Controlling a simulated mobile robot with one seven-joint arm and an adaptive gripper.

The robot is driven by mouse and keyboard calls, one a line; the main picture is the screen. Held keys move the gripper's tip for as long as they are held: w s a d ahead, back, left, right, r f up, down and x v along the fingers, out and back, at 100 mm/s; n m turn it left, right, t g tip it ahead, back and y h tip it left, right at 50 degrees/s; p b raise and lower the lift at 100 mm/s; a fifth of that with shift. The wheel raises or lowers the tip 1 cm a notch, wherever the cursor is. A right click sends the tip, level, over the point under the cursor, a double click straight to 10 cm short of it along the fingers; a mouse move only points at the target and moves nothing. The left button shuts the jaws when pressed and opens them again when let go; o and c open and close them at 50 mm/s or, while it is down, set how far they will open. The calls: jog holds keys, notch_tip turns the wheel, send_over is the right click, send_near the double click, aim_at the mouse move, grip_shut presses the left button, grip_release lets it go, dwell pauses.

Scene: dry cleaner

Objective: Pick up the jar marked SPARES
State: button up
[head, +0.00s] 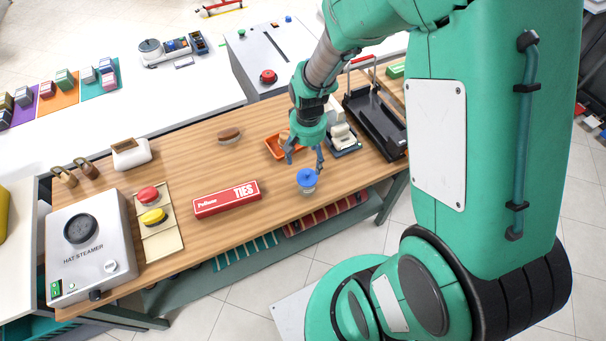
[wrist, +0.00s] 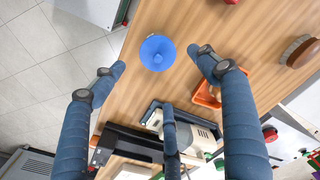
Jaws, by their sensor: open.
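A small jar with a blue lid (head: 306,178) stands upright near the front edge of the wooden table, toward its right side. In the wrist view its round blue lid (wrist: 157,53) shows from above, just beyond and between the spread fingertips. No SPARES marking can be read in either view. My gripper (head: 304,158) is open and empty, with its fingers pointing down just above and behind the jar. In the wrist view my gripper (wrist: 158,58) has fingers on both sides of the lid, apparently not touching it.
An orange tray (head: 279,151) and a pale device (head: 341,135) stand close behind the jar, with a black rack (head: 376,121) to the right. A brush (head: 229,134) and hat steamer (head: 85,246) are farther left. Bare wood surrounds the jar.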

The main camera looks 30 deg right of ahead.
aim_at(308, 173)
jog(key=shift+d+f, duration=0.15)
jog(key=shift+f, duration=0.6)
jog(key=shift+d+f, duration=0.1)
jog(key=shift+f, duration=0.65)
jog(key=shift+f, duration=0.1)
jog(key=shift+f+b, duration=0.6)
jog(key=shift+f, duration=3.55)
jog(key=shift+f, duration=0.1)
jog(key=shift+a+f+b, duration=0.2)
jog(key=shift+f+b, duration=0.35)
jog(key=shift+f, duration=2)
jog(key=c, duration=1.4)
